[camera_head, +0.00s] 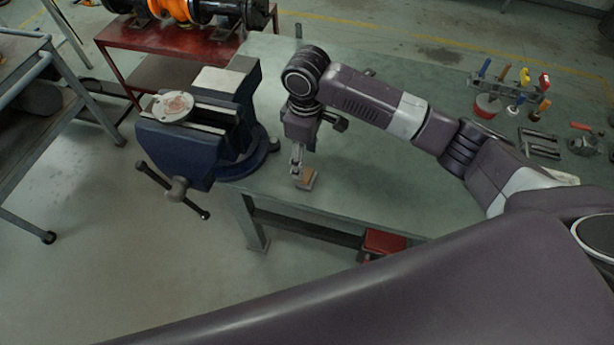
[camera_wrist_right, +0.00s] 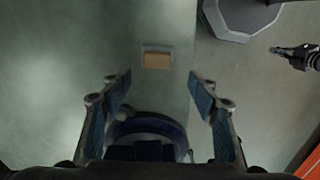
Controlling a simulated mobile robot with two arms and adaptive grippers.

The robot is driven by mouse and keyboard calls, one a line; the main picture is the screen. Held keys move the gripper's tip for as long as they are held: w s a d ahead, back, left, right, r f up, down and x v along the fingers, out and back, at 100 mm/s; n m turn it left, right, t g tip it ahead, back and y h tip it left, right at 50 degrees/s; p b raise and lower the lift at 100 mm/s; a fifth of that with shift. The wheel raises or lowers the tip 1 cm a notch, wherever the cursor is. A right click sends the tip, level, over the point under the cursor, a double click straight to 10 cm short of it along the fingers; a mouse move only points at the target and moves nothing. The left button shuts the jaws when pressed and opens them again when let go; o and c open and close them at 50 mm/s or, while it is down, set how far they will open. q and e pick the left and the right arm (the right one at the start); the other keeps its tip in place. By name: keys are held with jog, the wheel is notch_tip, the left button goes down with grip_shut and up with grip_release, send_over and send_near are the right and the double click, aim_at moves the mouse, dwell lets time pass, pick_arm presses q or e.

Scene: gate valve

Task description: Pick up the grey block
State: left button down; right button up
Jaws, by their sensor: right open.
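A small block (camera_head: 308,178) with a tan face and a grey edge lies on the grey-green bench (camera_head: 370,185), near its front edge, right of the vise. In the right wrist view the block (camera_wrist_right: 156,60) shows a tan face with a grey rim, lying beyond the fingertips and roughly centred between them. My right gripper (camera_head: 298,163) points down over the block and partly covers it in the head view. Its fingers (camera_wrist_right: 160,95) are spread with nothing between them. Any contact with the block cannot be told. My left gripper is not in view.
A blue vise (camera_head: 205,130) with a round flange (camera_head: 173,106) on top stands left of my right gripper. Screwdrivers, a red container (camera_head: 487,106) and metal parts (camera_head: 540,143) lie at the right back. A red box (camera_head: 383,242) is below the bench. The bench middle is clear.

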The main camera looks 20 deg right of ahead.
aim_at(307, 174)
jog(key=shift+w+d+r, duration=0.2)
jog(key=shift+d, duration=0.2)
jog(key=shift+f, duration=0.2)
jog(key=f+p, duration=0.1)
jog(key=f, duration=0.2)
jog(key=f+p, duration=0.1)
jog(key=f, duration=0.2)
jog(key=shift+s+a+f, duration=0.1)
jog(key=shift+s+f, duration=0.05)
jog(key=shift+s, duration=0.05)
jog(key=shift+f, duration=0.4)
jog(key=shift+c, duration=0.3)
jog(key=c, duration=1.2)
notch_tip(307, 174, up, 20)
jog(key=b, duration=0.2)
jog(key=shift+b, duration=0.4)
